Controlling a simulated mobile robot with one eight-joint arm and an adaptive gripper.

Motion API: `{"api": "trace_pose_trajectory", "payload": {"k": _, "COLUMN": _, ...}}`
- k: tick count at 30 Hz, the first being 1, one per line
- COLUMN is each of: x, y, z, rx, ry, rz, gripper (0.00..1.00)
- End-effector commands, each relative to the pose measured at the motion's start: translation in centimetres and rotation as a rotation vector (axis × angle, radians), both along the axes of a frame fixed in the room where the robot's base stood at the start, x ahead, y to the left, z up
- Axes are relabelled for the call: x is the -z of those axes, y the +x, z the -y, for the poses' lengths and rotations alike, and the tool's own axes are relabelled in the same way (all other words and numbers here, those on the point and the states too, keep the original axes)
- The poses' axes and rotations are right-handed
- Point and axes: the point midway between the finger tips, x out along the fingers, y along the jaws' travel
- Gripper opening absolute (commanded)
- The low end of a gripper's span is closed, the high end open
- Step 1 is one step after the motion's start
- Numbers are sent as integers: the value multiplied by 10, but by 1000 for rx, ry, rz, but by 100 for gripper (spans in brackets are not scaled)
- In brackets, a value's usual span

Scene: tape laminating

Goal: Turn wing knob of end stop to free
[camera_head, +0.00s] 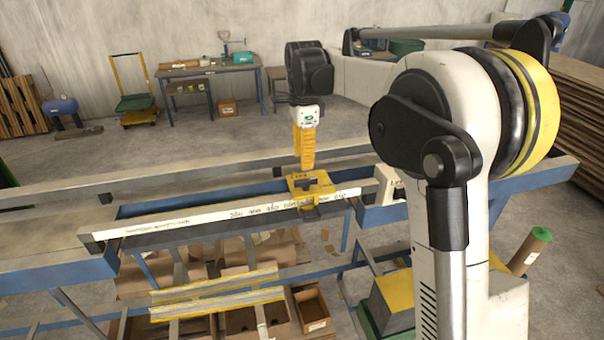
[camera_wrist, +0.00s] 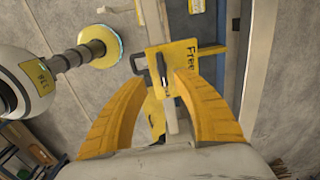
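The end stop (camera_head: 326,189) is a yellow block with an opening, sitting on the white ruled rail (camera_head: 200,219). In the wrist view its yellow plate (camera_wrist: 184,60) carries the word "Free" on the right. A narrow grey upright piece (camera_wrist: 168,113) with a dark part at its top shows in front of the plate; it looks like the wing knob, but its setting is unclear. My gripper (camera_head: 306,168) points down right above the end stop. In the wrist view my gripper (camera_wrist: 162,80) has its yellow fingers spread on either side of the grey piece, with visible gaps.
The rail runs along a blue bench (camera_head: 160,205). Cardboard boxes (camera_head: 313,310) and yellow-edged strips (camera_head: 215,293) lie below it. A workbench (camera_head: 212,72) with tools and a yellow-green cart (camera_head: 136,104) stand at the back wall. The rail left of the end stop is clear.

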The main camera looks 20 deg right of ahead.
Motion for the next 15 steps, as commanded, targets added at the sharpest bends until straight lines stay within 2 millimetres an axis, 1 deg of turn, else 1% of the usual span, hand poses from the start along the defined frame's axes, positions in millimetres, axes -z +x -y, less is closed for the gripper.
{"api": "trace_pose_trajectory", "payload": {"k": 1, "x": 11, "y": 1, "z": 0, "rx": 0, "ry": 0, "rz": 0, "gripper": 34}}
{"api": "trace_pose_trajectory", "payload": {"k": 3, "x": 25, "y": 0, "z": 0, "rx": -1, "ry": 0, "rz": 1, "gripper": 34}}
{"api": "trace_pose_trajectory", "payload": {"k": 7, "x": 49, "y": 0, "z": 0, "rx": -1, "ry": 0, "rz": 1, "gripper": 34}}
{"api": "trace_pose_trajectory", "payload": {"k": 12, "x": 69, "y": 0, "z": 0, "rx": -2, "ry": 0, "rz": 1, "gripper": 34}}
{"api": "trace_pose_trajectory", "payload": {"k": 15, "x": 74, "y": 0, "z": 0, "rx": -2, "ry": 0, "rz": 1, "gripper": 34}}
